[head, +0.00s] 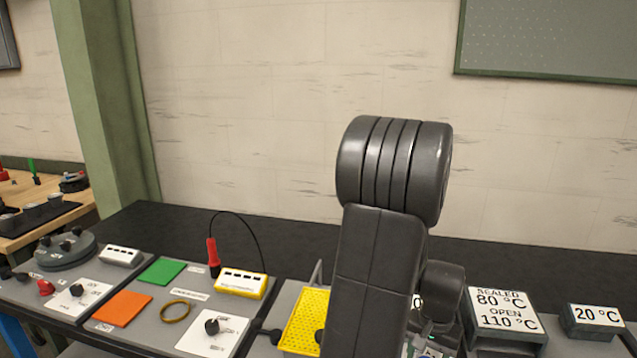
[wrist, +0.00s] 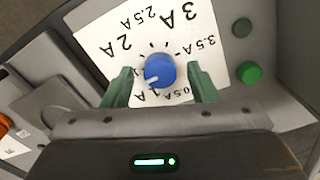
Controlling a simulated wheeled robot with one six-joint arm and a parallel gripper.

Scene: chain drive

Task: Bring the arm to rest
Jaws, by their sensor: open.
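My gripper (wrist: 160,75) is open in the wrist view, its two green fingers spread apart. A blue knob (wrist: 162,70) shows between the fingers, with gaps on both sides; whether it stands level with the fingertips I cannot tell. The knob sits on a white dial plate (wrist: 95,28) marked in amperes from 0.5 A to 3.5 A.
Two green buttons (wrist: 248,73) are right of the dial. On the bench are a yellow perforated tray (head: 305,315), a yellow-framed box (head: 241,283) and a red-handled probe (head: 213,257). A temperature sign block (head: 503,310) stands right of my arm. Space above the bench is clear.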

